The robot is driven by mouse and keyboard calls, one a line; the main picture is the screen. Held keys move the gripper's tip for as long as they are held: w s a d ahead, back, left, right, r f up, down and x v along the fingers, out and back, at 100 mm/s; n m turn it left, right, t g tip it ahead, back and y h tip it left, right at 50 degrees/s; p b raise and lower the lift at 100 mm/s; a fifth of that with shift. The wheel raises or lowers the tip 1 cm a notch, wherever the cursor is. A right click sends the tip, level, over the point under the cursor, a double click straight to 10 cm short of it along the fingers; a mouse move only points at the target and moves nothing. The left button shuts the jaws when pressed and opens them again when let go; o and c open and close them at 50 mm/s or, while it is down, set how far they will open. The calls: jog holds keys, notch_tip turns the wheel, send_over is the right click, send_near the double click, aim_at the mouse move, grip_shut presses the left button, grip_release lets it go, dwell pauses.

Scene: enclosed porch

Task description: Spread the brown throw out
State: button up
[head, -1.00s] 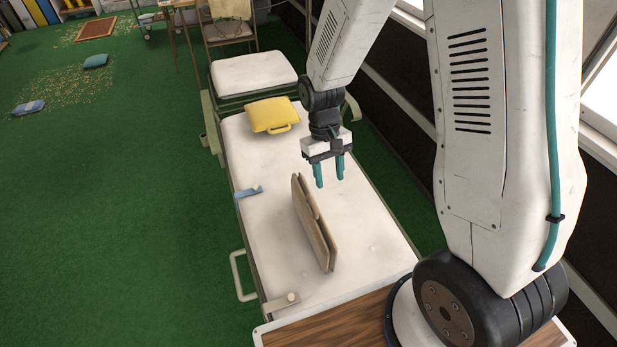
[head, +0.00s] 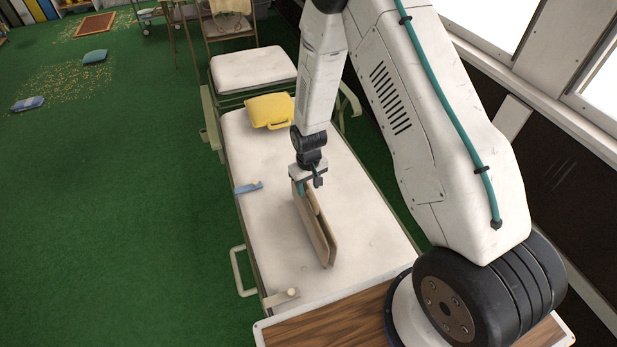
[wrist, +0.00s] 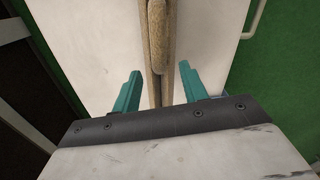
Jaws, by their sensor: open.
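The brown throw (head: 316,228) is folded and stands on edge on the white cushion of a lounger (head: 355,215), its long side running toward the near end. My gripper (head: 308,187) is above the far end of the throw. In the wrist view my gripper (wrist: 158,92) is open, with one teal finger on each side of the throw (wrist: 158,50) and a gap on both sides. The throw's lower part and far end are partly hidden by my gripper.
A yellow cushion with a handle (head: 269,111) lies farther up the lounger. A small blue item (head: 248,187) lies at the left edge. A wooden board (head: 320,322) is at the near end. The green floor (head: 120,210) to the left is mostly clear.

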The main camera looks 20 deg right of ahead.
jog(key=shift+f, duration=0.95)
jog(key=shift+c, duration=0.3)
grip_shut()
jog(key=c, duration=0.6)
grip_release()
jog(key=shift+s+a+f+h, duration=0.15)
jog(key=shift+a+h, duration=0.6)
jog(key=shift+a, duration=0.45)
jog(key=shift+w+a+f+h, duration=0.15)
jog(key=shift+a+h, duration=0.6)
jog(key=shift+a, duration=0.45)
jog(key=shift+s, duration=0.1)
